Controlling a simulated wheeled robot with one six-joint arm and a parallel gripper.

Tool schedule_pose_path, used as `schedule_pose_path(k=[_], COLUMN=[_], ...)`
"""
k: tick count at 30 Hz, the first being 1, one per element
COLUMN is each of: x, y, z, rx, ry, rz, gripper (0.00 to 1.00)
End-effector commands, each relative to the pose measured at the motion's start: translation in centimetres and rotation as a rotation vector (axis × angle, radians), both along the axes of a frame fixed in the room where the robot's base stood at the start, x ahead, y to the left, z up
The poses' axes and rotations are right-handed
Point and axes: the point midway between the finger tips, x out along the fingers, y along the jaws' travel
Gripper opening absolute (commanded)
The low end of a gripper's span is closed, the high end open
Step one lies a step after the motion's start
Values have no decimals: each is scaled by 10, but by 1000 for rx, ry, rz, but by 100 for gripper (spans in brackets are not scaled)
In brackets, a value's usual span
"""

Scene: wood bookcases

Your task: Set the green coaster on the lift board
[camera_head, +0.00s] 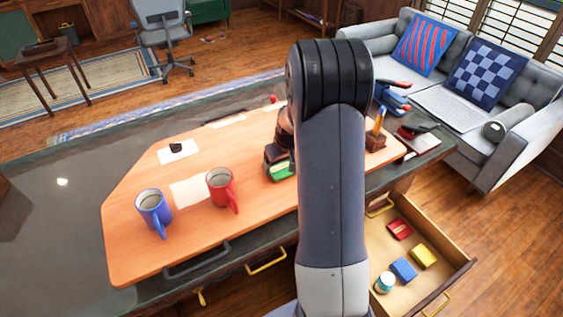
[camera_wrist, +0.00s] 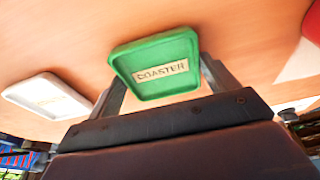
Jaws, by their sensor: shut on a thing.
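The green coaster (camera_wrist: 157,68), a square tray with a raised rim and a label reading COASTER, sits between the two fingers of my gripper (camera_wrist: 162,85) in the wrist view. The gripper is shut on it. In the head view the green coaster (camera_head: 282,170) shows under my gripper, partly hidden by the gripper and arm. The lift board (camera_head: 135,255) is a wide orange-brown wooden board with a dark handle, lying on the dark desk top. The coaster is over the board's right part; I cannot tell whether it touches the board.
A blue mug (camera_head: 152,208) and a red mug (camera_head: 220,187) stand on the board, near a pale sheet (camera_head: 188,190) and a white square (camera_head: 178,152) bearing a dark item. A pen holder (camera_head: 376,140) is to the right. An open drawer (camera_head: 440,280) with small items juts out below.

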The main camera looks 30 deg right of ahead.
Motion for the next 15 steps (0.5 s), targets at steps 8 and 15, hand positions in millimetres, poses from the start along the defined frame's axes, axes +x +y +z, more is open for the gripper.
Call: schedule_pose_path(k=[8, 15], x=[0, 0], y=[0, 0], z=[-5, -2], rx=[0, 0], ry=[-1, 0], rz=[0, 0], gripper=[57, 100])
